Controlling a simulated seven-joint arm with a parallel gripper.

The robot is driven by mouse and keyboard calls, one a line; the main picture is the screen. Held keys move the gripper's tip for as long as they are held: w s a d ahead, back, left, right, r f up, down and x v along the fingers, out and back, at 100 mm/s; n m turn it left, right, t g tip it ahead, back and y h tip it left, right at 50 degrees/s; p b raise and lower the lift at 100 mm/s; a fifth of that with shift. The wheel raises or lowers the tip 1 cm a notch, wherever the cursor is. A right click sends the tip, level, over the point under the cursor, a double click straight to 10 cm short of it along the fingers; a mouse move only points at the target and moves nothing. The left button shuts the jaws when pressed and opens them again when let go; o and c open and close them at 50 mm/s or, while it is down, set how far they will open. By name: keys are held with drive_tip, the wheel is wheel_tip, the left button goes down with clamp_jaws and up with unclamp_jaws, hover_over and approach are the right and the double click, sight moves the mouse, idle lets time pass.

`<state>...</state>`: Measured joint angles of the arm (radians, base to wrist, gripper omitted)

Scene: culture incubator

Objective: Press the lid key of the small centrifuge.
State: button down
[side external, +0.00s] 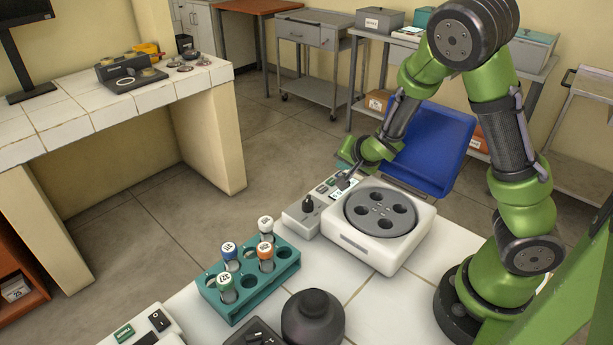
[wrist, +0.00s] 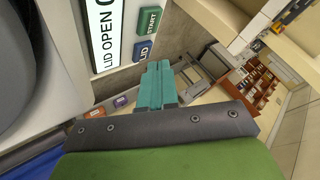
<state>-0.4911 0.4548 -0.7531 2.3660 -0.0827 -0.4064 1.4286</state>
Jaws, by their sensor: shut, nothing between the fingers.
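The small centrifuge (side external: 412,250) is a white box with a dark round rotor (side external: 381,214) exposed on top. Its control panel (side external: 303,222) is at its left side. In the wrist view its display (wrist: 104,35) reads "LID OPEN". Beside the display are a green START key (wrist: 149,20) and the blue lid key (wrist: 143,50), marked "LID". My gripper (side external: 345,182) is over the back part of the panel. In the wrist view its teal fingers (wrist: 157,68) are shut and empty, with their tips by the lower edge of the lid key. I cannot tell whether they touch it.
A teal rack (side external: 237,306) with several capped tubes stands front left of the centrifuge. A dark rounded vessel (side external: 313,320) is in front. A black knob (side external: 308,203) rises from the panel. A blue chair (side external: 432,148) is behind. White tiles right of the vessel are bare.

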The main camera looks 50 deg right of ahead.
drive_tip(key=shift+r, duration=0.15)
drive_tip(key=shift+r, duration=2.45)
